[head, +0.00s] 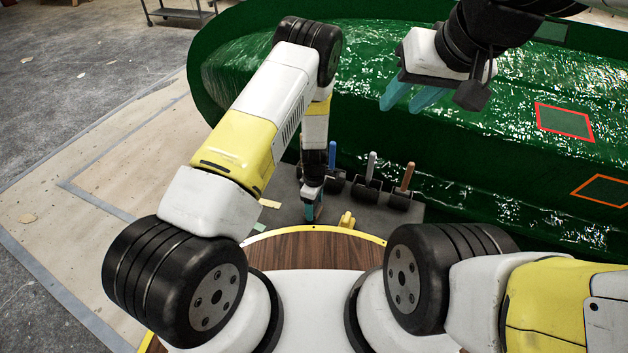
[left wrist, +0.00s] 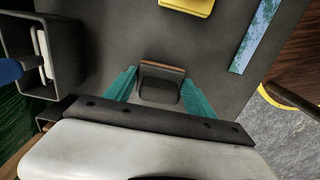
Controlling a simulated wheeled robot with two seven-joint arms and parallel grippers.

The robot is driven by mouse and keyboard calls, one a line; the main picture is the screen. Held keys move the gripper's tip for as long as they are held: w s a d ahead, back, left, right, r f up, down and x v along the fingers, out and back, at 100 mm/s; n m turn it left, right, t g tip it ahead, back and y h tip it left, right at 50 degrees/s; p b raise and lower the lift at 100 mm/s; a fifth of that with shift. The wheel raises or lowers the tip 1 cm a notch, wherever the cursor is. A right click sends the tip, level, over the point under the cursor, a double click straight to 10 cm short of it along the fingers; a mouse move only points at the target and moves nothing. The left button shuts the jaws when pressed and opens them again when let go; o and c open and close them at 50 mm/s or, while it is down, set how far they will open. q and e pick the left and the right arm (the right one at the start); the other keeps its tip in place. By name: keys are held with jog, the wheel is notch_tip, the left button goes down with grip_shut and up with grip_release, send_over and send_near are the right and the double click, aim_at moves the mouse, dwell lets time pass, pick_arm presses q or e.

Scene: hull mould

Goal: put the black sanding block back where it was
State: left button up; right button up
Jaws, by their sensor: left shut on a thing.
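The black sanding block (left wrist: 159,91), dark with a brown strip along its far edge, sits between the teal fingers of my left gripper (left wrist: 160,92) in the left wrist view. The gripper is shut on it, over the dark grey surface; I cannot tell whether the block touches that surface. In the head view my left gripper (head: 313,208) points down at the left part of the dark grey board (head: 342,212), and the block is not clearly visible there. My right gripper (head: 410,98) hangs above the green hull mould (head: 440,135), with its teal fingers apart and nothing between them.
Rollers with blue (head: 332,155), grey (head: 372,163) and brown (head: 408,176) handles stand in black holders along the board's back. A yellow object (head: 347,220) lies to the right of my left gripper. A blue mottled strip (left wrist: 255,36) shows in the left wrist view.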

pick_arm(q)
jog(key=shift+f, duration=0.6)
jog(key=shift+f, duration=0.15)
jog(key=o, duration=1.2)
